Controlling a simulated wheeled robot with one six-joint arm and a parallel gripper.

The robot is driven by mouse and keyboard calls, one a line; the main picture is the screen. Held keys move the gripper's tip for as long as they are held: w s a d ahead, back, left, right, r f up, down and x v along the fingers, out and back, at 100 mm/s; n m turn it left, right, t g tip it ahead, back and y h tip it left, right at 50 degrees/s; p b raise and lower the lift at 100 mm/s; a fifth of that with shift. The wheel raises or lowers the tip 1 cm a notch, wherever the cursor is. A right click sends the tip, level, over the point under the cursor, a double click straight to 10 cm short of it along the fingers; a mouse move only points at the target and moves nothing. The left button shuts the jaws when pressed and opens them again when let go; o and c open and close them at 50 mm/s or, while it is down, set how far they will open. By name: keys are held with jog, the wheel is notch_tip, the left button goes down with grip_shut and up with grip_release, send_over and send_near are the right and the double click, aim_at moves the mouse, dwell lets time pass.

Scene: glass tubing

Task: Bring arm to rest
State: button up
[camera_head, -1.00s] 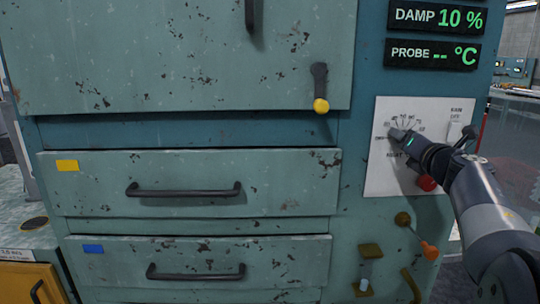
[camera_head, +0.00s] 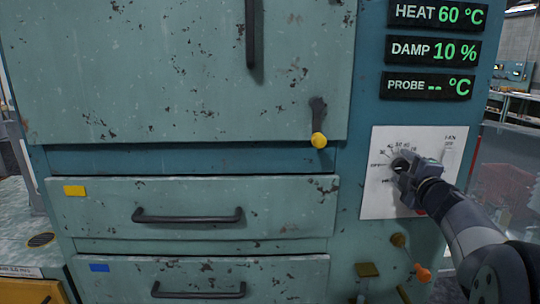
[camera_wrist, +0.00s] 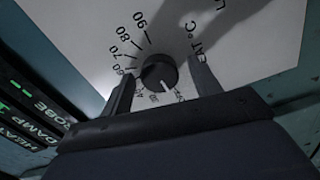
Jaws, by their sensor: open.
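My gripper (camera_head: 408,170) is at the white control panel (camera_head: 375,203) on the right of the teal cabinet. In the wrist view my gripper (camera_wrist: 160,88) is open, with one finger on either side of a black dial knob (camera_wrist: 158,73). Whether the fingers touch the knob I cannot tell. The knob has a white pointer line and a printed scale around it with numbers up to 90. The heat display (camera_head: 438,15) reads 60 °C.
The damp display (camera_head: 432,50) reads 10 % and the probe display (camera_head: 430,86) shows dashes. A yellow-tipped lever (camera_head: 319,139) hangs by the closed upper door. Two closed drawers with black handles (camera_head: 187,215) lie below. An orange knob (camera_head: 423,273) sticks out beneath the panel.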

jog(key=m+p, duration=0.2)
jog(key=m, duration=0.2)
jog(key=shift+r, duration=0.15)
jog(key=m+p, duration=0.2)
jog(key=m, duration=0.3)
